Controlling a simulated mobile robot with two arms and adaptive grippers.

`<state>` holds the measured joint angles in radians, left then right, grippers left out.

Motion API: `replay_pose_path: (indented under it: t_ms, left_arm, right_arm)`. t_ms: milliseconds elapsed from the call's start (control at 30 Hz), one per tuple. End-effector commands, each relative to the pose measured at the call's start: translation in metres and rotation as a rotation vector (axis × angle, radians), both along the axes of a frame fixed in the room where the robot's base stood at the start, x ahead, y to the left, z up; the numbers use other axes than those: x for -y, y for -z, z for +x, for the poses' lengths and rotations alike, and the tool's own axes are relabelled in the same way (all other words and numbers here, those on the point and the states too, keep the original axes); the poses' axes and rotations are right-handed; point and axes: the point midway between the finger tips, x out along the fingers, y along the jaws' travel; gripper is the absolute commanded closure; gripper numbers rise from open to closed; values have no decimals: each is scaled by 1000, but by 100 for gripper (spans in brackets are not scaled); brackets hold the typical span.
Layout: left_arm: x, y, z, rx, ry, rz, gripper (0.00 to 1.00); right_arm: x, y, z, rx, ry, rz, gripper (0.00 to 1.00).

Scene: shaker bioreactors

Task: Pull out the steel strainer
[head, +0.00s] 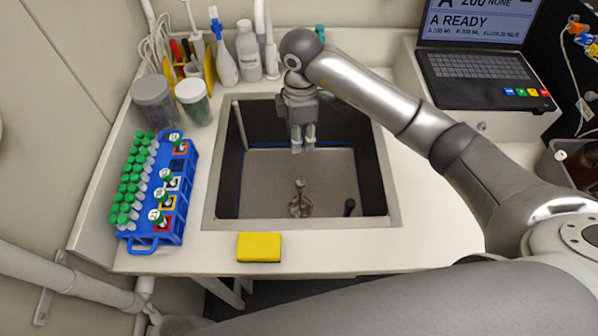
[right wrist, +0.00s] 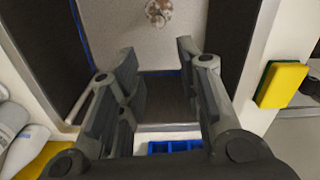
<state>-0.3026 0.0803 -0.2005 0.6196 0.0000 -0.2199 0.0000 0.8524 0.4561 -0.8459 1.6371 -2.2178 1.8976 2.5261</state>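The steel strainer (head: 300,206) sits at the drain on the sink floor, with a short post standing up from it. It also shows at the top edge of the right wrist view (right wrist: 158,12), partly cut off. My right gripper (head: 303,148) points down over the sink (head: 212,222), toward the back, behind and above the strainer and apart from it. In the right wrist view its fingers (right wrist: 157,55) are spread with nothing between them. My left gripper is not in view.
A yellow sponge (head: 259,247) lies on the counter in front of the sink. A blue rack (head: 187,200) with green-capped tubes stands left, near jars and bottles. A laptop (head: 478,75) is at back right. A small dark object (head: 349,207) is in the sink's front right corner.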

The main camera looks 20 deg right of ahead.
Motion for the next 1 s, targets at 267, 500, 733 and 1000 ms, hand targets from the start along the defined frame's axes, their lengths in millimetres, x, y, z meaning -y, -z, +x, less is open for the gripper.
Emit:
replay_pose_path:
  t_ms: [267,500,733,1000]
  left_arm:
    - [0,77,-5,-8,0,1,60]
    - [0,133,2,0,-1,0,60]
    - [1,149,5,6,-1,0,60]
    - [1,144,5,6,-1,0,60]
  right_arm:
    - [0,77,0,-1,0,0,67]
    - [0,133,0,0,0,0,67]
    - [0,150,1,0,0,0,67]
    - [0,176,-1,-4,0,0,67]
